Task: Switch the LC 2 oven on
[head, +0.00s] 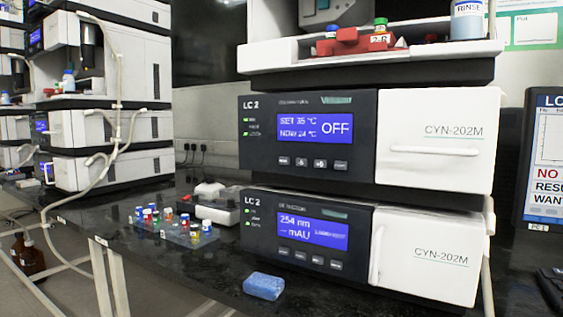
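The LC 2 oven (436,120) is the upper white module of the stack at the right in the head view. Its dark front panel (258,135) is labelled LC 2. Its blue display (313,128) reads SET 35 °C, what looks like NOW 24 °C, and OFF in large letters. A row of several small buttons (320,163) runs below the display. Their labels are too small to read. The white door with a horizontal handle is shut. Neither of my grippers is in view.
Below the oven, the LC 2 detector (430,250) shows 254 nm. A red vial holder (362,42) and a RINSE bottle (467,22) stand above. A vial rack (180,232) and blue sponge (264,286) lie on the dark bench. A monitor (545,160) is at right.

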